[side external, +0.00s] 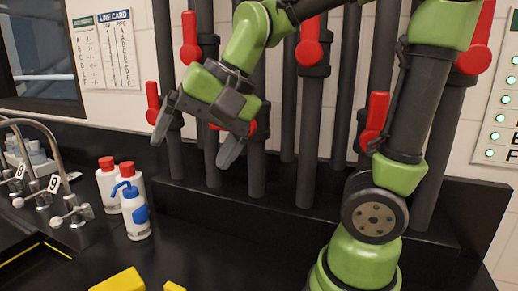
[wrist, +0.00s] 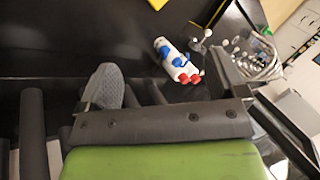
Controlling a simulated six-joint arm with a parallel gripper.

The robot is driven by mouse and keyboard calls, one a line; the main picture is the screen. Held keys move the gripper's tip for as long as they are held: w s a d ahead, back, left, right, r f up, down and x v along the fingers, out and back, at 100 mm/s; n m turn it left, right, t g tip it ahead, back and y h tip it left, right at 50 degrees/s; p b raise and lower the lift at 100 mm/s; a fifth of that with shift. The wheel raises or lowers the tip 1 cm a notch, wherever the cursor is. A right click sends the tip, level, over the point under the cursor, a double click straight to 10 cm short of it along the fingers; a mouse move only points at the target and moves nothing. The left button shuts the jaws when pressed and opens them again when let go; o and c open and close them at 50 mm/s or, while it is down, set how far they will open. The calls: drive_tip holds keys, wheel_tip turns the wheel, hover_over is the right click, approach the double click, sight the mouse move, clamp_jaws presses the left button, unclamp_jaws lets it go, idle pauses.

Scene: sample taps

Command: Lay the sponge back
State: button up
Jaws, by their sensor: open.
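My gripper (side external: 196,138) is open and empty, raised in front of the dark pipes and above the black bench. In the wrist view its two fingers (wrist: 163,82) stand wide apart with nothing between them. A yellow block (side external: 120,281), which looks like the sponge, lies on the bench at the bottom edge of the side view, partly cut off. A smaller yellow piece (side external: 174,287) shows just right of it; I cannot tell whether it is a separate thing. My gripper is well apart from both. A yellow corner (wrist: 157,4) shows at the top of the wrist view.
White bottles with red caps (side external: 107,178) and a white-and-blue bottle (side external: 134,212) stand at the left of the bench. Curved metal taps (side external: 62,190) are further left. Dark vertical pipes with red handles (side external: 311,45) line the back. The bench front is largely clear.

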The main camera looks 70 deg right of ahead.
drive_tip(key=s+d+n+t, duration=0.1)
drive_tip(key=s+n, duration=0.4)
drive_tip(key=s, duration=0.4)
drive_tip(key=shift+f+t+h, duration=0.15)
drive_tip(key=shift+t+h, duration=0.25)
